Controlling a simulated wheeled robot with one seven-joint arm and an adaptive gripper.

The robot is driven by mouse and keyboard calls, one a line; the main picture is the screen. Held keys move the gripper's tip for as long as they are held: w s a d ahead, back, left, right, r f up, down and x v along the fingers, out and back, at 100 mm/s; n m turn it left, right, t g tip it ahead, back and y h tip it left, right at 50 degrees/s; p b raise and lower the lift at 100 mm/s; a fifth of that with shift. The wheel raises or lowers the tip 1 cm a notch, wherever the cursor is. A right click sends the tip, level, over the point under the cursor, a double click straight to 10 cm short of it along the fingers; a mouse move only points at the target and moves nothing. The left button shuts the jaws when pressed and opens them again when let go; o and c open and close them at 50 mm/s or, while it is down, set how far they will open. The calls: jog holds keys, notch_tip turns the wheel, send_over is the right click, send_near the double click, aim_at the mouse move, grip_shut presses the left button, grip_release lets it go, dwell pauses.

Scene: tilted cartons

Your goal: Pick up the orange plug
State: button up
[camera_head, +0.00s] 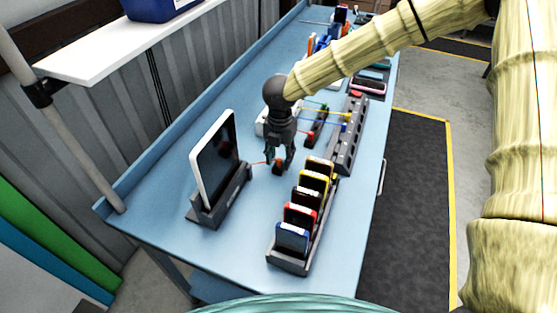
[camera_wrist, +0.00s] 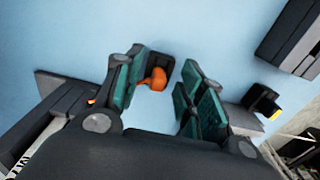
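The orange plug (camera_wrist: 157,79) shows in the wrist view on the blue table, against a small black block (camera_wrist: 160,62). My gripper (camera_wrist: 166,98) is open above it, with teal finger pads on either side. The plug lies nearer the left finger, which looks close to it; I cannot tell whether they touch. A gap shows between the plug and the right finger. In the head view my gripper (camera_head: 279,158) points down at the table, between the tablet and the rack. The plug is mostly hidden there behind the fingers.
A tablet (camera_head: 215,160) leans in a dark stand (camera_head: 222,200) left of my gripper. A rack (camera_head: 288,262) of coloured phones stands in front right. A long grey strip (camera_head: 347,140) with cables lies behind it. The table's front left (camera_head: 190,245) is clear.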

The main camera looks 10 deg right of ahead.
jog(key=shift+f, duration=0.45)
grip_shut()
notch_tip(320, 180, up, 10)
jog(key=b, duration=0.2)
jog(key=shift+b, duration=0.3)
jog(key=shift+r+p, duration=0.8)
jog(key=shift+p, duration=0.1)
dwell(1.0)
jog(key=shift+r+p, duration=1.45)
jog(key=shift+p, duration=0.15)
